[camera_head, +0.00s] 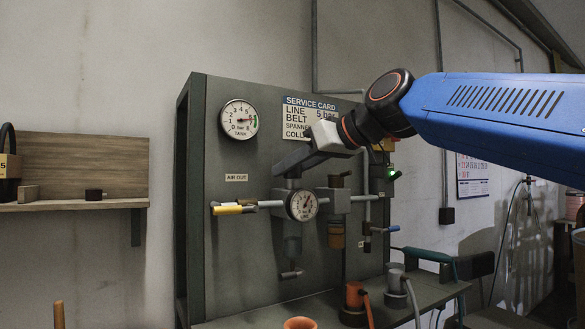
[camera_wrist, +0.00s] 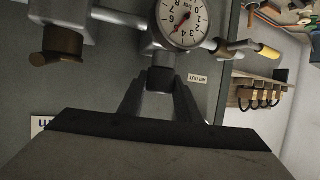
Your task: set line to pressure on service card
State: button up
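The service card (camera_head: 297,103) hangs on the upper panel; its LINE row shows a 5, and my arm covers its right and lower parts. The line gauge (camera_head: 302,205) sits below my gripper (camera_head: 292,180). In the wrist view the line gauge (camera_wrist: 186,16) appears upside down, its red needle roughly around 5 to 6; the exact value is hard to read. The dark regulator knob (camera_wrist: 160,79) is between the fingertips of my gripper (camera_wrist: 161,84), which look pressed against both its sides. In the head view the knob is largely hidden by the gripper.
The tank gauge (camera_head: 239,119) is at upper left. A yellow-handled valve (camera_head: 234,209) sticks out left of the line gauge. A bench (camera_head: 265,318) with orange and grey cups runs below. A wooden shelf (camera_head: 80,203) is at left.

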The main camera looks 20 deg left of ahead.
jog(key=o, duration=0.4)
jog(key=shift+c, duration=0.2)
jog(key=shift+d, duration=0.1)
jog(key=v, duration=1.7)
jog(key=shift+d, duration=0.1)
dwell(1.0)
